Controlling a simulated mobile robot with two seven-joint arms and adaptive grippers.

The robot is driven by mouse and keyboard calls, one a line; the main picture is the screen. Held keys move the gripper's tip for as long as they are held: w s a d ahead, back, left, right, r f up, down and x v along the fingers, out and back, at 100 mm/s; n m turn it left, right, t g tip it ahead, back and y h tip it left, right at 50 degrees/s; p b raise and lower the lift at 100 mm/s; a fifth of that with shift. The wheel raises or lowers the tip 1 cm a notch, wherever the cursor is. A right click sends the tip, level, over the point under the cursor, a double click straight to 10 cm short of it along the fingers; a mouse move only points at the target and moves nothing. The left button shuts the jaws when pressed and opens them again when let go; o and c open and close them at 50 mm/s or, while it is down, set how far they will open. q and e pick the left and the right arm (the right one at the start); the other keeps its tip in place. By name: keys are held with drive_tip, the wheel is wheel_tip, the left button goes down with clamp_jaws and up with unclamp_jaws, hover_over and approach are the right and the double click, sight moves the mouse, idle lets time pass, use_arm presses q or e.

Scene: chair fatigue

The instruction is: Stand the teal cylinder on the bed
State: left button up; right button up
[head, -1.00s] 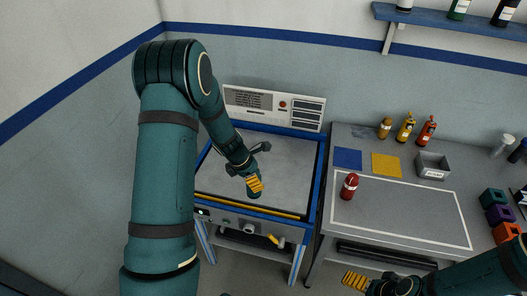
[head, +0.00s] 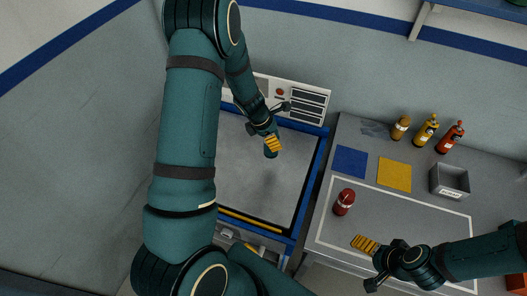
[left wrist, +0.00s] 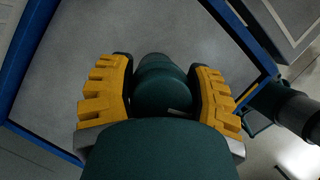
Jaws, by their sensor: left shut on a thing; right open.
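The bed is a flat grey surface (head: 243,168) in a blue frame, with a panel behind it. My left gripper (head: 273,143) is over its right half, shut on the dark teal cylinder (head: 271,154). The cylinder's lower end shows below the yellow fingers, with a faint shadow on the bed beneath, so it seems held above the surface. In the left wrist view the cylinder (left wrist: 162,88) sits between both yellow fingers, over the grey bed. My right gripper (head: 366,245) is open and empty over the front of the workbench.
A red bottle (head: 343,202) stands on the workbench right of the bed. Behind it lie a blue square (head: 350,163) and a yellow square (head: 394,174). A grey bin (head: 449,181) and several bottles stand farther back. The bed surface looks clear.

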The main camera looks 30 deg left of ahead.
sight(272, 153)
use_arm(q)
wheel_tip(272, 153, down, 3)
drive_tip(key=shift+s+f, duration=0.1)
drive_tip(key=shift+s, duration=0.05)
drive_tip(key=shift+f+b, duration=0.65)
drive_tip(key=shift+f, duration=1.35)
use_arm(e)
drive_tip(key=shift+s+f, duration=0.1)
drive_tip(key=shift+f, duration=0.75)
use_arm(q)
drive_tip(key=shift+f, duration=0.3)
drive_tip(key=shift+f, duration=0.1)
use_arm(e)
drive_tip(key=shift+f, duration=0.2)
use_arm(q)
drive_tip(key=o, duration=1.3)
